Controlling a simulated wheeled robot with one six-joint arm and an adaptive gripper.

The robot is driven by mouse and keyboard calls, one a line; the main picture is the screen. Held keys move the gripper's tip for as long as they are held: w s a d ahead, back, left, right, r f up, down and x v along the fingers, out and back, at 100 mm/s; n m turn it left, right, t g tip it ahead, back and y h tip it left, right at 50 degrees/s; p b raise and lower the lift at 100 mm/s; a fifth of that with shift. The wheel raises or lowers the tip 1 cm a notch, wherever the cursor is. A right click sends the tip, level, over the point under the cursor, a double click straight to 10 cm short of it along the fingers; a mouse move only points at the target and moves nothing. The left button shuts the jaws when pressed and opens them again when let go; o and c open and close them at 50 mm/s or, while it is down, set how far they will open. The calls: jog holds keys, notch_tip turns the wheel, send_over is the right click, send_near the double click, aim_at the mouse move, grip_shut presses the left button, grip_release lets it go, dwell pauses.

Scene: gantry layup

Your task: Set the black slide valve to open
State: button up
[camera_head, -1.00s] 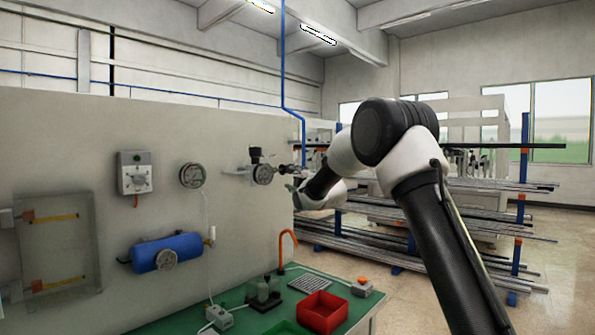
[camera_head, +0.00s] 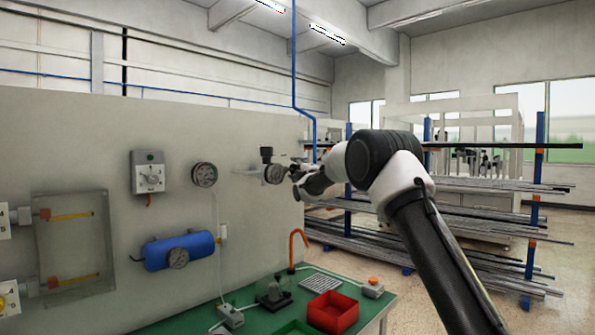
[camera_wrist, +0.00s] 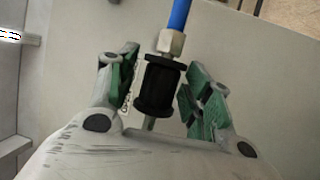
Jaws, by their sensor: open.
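The black slide valve (camera_wrist: 158,86) shows in the wrist view as a ribbed black sleeve with a flange at each end. A metal fitting (camera_wrist: 171,42) and a blue tube (camera_wrist: 180,14) run from its top end. My gripper (camera_wrist: 160,90) is open, with one green-padded finger on each side of the sleeve. A gap shows on the right; the left finger is close to the sleeve, and I cannot tell if it touches. In the head view my gripper (camera_head: 298,178) is at the wall fitting and hides the valve. Lettering beside the sleeve is partly covered and unreadable.
A round gauge (camera_head: 274,174) sits just left of my gripper. Below is a green bench with a red bin (camera_head: 332,312). Pipe racks stand to the right.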

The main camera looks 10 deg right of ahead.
aim_at(292, 170)
grip_shut()
jog(key=s+a, duration=0.2)
jog(key=shift+a, duration=0.35)
jog(key=shift+f, duration=0.15)
grip_release()
jog(key=shift+a, duration=0.15)
jog(key=shift+s, duration=0.2)
jog(key=v, duration=1.1)
jog(key=shift+s, duration=0.3)
